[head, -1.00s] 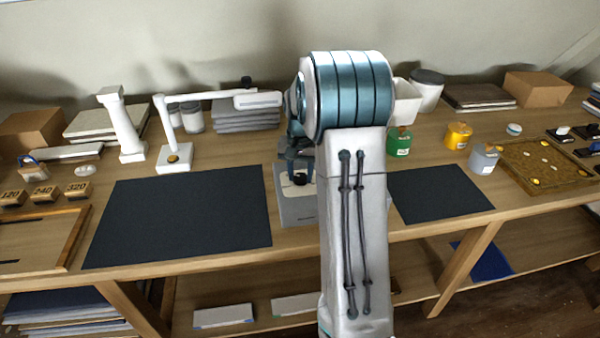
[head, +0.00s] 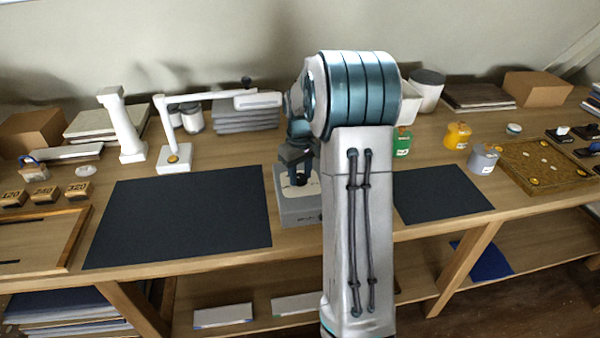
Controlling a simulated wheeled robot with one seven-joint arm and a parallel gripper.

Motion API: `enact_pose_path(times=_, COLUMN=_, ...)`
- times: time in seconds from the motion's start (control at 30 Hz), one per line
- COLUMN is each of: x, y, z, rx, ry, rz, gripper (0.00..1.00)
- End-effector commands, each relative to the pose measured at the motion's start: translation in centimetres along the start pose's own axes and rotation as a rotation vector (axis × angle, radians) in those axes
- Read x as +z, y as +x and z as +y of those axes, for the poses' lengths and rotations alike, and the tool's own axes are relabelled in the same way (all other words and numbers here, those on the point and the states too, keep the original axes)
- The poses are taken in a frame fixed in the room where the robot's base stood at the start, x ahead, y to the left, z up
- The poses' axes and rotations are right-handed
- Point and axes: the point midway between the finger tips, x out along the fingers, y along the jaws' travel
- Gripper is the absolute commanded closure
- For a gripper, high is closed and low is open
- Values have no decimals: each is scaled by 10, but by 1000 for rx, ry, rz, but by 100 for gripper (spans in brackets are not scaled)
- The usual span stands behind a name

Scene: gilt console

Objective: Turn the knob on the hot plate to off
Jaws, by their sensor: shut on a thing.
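The hot plate is a small grey box (head: 299,211) at the front of the bench, between two dark mats. My arm covers its right side. My gripper (head: 297,179) points down over the top of the hot plate. Its dark fingers are closed around the knob, which they mostly hide. The knob's marking and the angle it is turned to cannot be made out.
A large dark mat (head: 180,217) lies left and a smaller one (head: 440,193) right. A white jointed lamp (head: 175,158) stands behind left. Green (head: 401,142), yellow (head: 457,135) and grey (head: 484,158) pots stand to the right.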

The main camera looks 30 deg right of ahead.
Motion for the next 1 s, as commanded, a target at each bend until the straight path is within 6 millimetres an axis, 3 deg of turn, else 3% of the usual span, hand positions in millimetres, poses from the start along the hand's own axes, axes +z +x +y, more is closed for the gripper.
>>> enact_pose_path(times=0.67, x=-1, y=-2, z=0, rx=3, ry=-69, rz=5, gripper=88)
enact_pose_path(times=0.7, x=-1, y=-2, z=0, rx=3, ry=-69, rz=5, gripper=62)
enact_pose_path(times=0.77, x=-1, y=-2, z=0, rx=3, ry=-69, rz=5, gripper=45)
enact_pose_path(times=1.0, x=-1, y=-1, z=0, rx=1, ry=-67, rz=3, gripper=43)
